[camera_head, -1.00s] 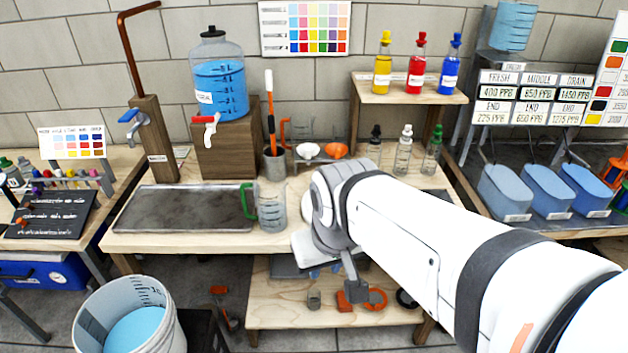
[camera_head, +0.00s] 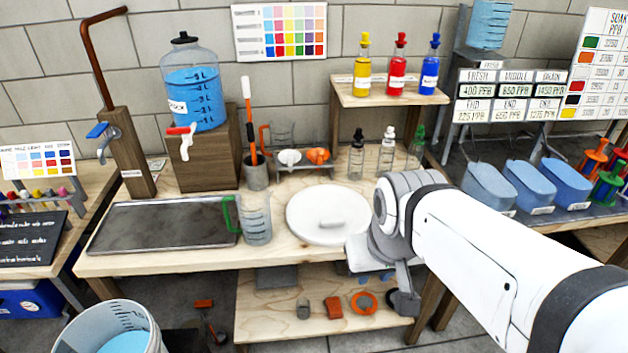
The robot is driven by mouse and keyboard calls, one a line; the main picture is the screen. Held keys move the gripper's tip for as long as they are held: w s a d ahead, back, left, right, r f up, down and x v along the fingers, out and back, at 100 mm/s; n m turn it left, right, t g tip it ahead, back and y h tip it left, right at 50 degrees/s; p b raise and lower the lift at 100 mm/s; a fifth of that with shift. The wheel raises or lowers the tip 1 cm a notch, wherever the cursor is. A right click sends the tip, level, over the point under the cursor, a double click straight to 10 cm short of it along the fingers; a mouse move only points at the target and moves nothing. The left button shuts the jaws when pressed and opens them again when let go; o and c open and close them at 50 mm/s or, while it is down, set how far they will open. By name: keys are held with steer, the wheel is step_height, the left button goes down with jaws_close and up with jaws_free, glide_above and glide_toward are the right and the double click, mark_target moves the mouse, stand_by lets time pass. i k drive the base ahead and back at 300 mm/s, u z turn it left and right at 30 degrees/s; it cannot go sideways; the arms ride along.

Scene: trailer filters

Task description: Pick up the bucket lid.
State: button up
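The bucket lid (camera_head: 312,206) is a white round disc with a raised bar handle (camera_head: 322,224) on top. It lies flat on the wooden table, right of the measuring jug. My white arm reaches in from the lower right, and its wrist is just right of the lid, overlapping its right edge in the picture. The fingers of my gripper (camera_head: 402,298) point down near the table's front edge and are partly hidden by the wrist; their opening does not show clearly. An open white bucket (camera_head: 72,341) with blue liquid stands on the floor at lower left.
A measuring jug with a green handle (camera_head: 256,220) stands close left of the lid, beside a grey tray (camera_head: 150,242). Behind are a small holder with scoops (camera_head: 300,166) and dropper bottles (camera_head: 356,158). A lower shelf (camera_head: 270,325) holds small items.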

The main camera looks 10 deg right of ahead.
mark_target(324, 215)
steer(key=u, duration=0.05)
steer(key=i, duration=0.95)
steer(key=u, duration=2)
steer(key=k, duration=0.85)
steer(key=u, duration=0.3)
steer(key=i, duration=0.95)
steer(key=u, duration=0.05)
